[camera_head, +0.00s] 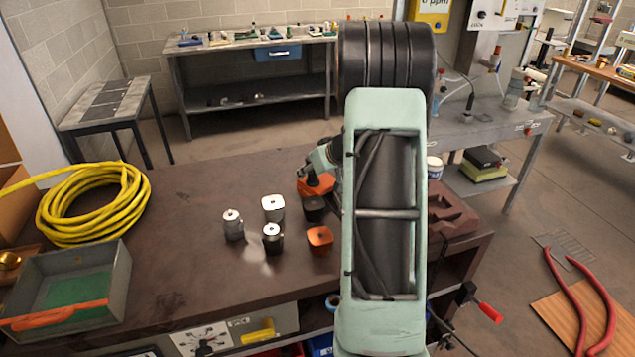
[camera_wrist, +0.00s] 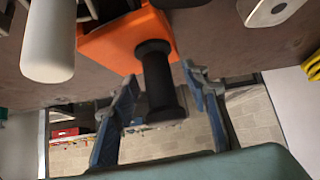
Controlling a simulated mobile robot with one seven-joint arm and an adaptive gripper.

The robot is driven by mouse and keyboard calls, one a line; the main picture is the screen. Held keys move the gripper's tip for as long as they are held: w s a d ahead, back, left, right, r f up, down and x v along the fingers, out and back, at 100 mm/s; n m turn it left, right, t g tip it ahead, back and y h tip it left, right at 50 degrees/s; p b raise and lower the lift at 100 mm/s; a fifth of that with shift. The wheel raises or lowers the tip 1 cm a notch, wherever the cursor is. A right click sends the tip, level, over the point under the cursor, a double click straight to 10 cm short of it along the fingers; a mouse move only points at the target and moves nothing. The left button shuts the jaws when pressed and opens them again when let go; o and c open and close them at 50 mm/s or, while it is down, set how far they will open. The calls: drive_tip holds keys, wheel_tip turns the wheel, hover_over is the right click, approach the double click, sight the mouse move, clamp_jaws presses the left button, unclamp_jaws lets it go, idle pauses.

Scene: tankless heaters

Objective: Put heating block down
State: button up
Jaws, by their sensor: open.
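An orange block (camera_head: 316,187) sits on the dark brown table at my gripper (camera_head: 318,168); I take it as the heating block. In the wrist view the orange block (camera_wrist: 130,38) has a black stem with a wider end. My gripper (camera_wrist: 158,100) is open there, with one finger on each side of the black stem. Gaps show between the fingers and the stem. My arm hides part of the table around the block in the head view.
A yellow hose coil (camera_head: 93,204) and a grey bin (camera_head: 68,288) are at left. The table's left-middle is clear.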

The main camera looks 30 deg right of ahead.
drive_tip(key=shift+c, duration=0.6)
clamp_jaws()
drive_tip(key=shift+r, duration=0.2)
